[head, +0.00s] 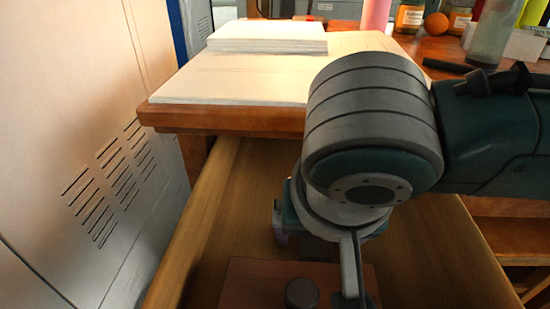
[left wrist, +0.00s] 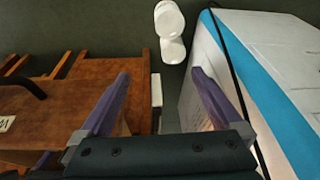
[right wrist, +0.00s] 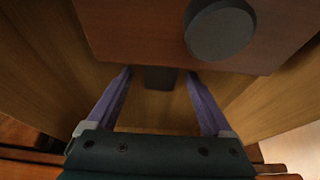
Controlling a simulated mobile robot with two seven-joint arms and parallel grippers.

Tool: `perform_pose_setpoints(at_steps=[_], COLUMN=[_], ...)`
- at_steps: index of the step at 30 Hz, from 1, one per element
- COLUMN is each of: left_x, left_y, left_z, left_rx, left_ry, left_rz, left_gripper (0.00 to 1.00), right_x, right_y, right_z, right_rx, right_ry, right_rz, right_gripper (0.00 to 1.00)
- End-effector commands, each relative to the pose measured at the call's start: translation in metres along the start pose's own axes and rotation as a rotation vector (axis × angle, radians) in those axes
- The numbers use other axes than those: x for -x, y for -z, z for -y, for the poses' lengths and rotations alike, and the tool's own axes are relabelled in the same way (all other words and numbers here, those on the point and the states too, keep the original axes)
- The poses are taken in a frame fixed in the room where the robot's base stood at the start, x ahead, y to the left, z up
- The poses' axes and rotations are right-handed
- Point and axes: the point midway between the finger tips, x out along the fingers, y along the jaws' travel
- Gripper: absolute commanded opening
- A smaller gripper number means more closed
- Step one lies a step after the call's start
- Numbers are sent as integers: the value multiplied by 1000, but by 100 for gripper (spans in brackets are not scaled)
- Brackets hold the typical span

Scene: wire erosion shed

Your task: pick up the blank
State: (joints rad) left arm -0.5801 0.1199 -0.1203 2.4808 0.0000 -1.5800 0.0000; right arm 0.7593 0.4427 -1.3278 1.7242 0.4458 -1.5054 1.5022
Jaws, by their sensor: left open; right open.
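A dark grey block (right wrist: 160,78) lies in the open wooden drawer (head: 205,235), against the edge of a brown board (head: 250,280). A round dark grey disc (head: 302,293) is on that board, and it also shows in the right wrist view (right wrist: 220,32). I cannot tell for sure which of the two is the blank. My right gripper (right wrist: 160,74) is open, reaching down into the drawer. The block shows between its fingertips; contact cannot be told. In the head view my right arm hides most of this gripper. My left gripper (left wrist: 160,73) is open and empty, away from the drawer.
A worktop with a pale board (head: 250,80) and a stack of white sheets (head: 268,38) overhangs the drawer's far end. A beige cabinet (head: 70,130) stands close on the left. Jars (head: 410,17) and an orange ball (head: 436,24) stand at the back right.

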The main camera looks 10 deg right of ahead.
Motion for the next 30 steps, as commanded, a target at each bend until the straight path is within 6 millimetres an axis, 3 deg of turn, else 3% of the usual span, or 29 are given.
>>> perform_pose_setpoints(at_steps=[4,26,30], left_x=[1,1,1], left_y=[0,0,0], left_z=[0,0,0], left_rx=[0,1,1], left_ry=[0,0,0], left_rz=[0,0,0], left_gripper=[100,100,100], right_x=[1,1,1], right_y=[0,0,0], right_z=[0,0,0], right_rx=[0,0,0], right_ry=[0,0,0], right_rz=[0,1,1], right_gripper=[84,2,0])
